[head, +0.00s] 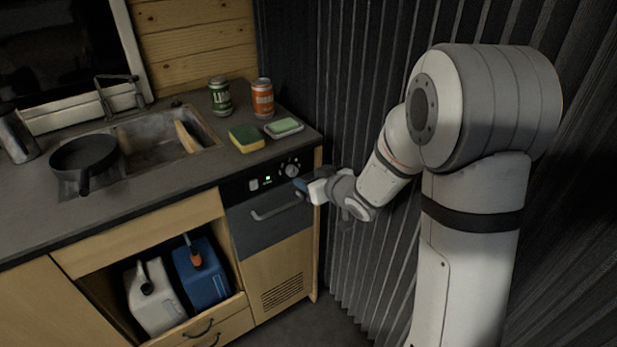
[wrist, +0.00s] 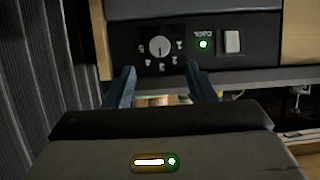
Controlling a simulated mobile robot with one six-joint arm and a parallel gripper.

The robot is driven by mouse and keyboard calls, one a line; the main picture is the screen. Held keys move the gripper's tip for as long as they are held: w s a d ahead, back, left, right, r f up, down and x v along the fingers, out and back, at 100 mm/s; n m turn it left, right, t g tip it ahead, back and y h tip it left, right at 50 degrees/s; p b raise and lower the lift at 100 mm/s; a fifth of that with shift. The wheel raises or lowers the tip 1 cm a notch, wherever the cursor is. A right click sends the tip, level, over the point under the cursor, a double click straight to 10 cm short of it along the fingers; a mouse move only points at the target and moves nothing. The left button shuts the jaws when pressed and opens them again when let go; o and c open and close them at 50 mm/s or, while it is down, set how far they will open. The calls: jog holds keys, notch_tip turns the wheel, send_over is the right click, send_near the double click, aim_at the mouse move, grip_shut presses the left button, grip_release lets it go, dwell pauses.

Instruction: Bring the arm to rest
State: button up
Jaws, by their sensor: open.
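My gripper (wrist: 163,88) is open and empty in the wrist view, with its two dark fingers apart. It points at the fridge's control panel (wrist: 190,45), which appears upside down there, with a round dial (wrist: 159,46), a lit green light and a pale switch (wrist: 232,42). In the head view my gripper (head: 301,187) is in front of the right end of the panel, just below the dial (head: 292,170). I cannot tell whether the fingers touch the panel. My arm reaches in from the right.
The counter (head: 150,180) holds a black pan (head: 84,153), a sink (head: 160,140), a green can (head: 220,97), an orange can (head: 262,98), a sponge (head: 246,138) and a soap dish (head: 284,128). Jugs stand in the open cabinet below. A ribbed dark wall (head: 345,110) is close by on the right.

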jog(key=s+d+r+m+g+h+p, duration=0.2)
jog(key=s+d+r+m+h+p, duration=0.25)
jog(key=s+d+r+h, duration=0.55)
jog(key=s+d+r+g+p, duration=0.1)
jog(key=s+g, duration=0.1)
jog(key=s, duration=0.4)
jog(key=s+d+r+m+g+y+p, duration=0.1)
jog(key=s+r+g, duration=0.1)
jog(key=s, duration=0.4)
jog(key=s+d+r+m+g+y+p, duration=0.1)
jog(key=s+d+g+p, duration=0.1)
jog(key=s, duration=0.5)
jog(key=shift+r+g, duration=0.25)
jog(key=shift+g, duration=0.05)
jog(key=shift+s, duration=0.1)
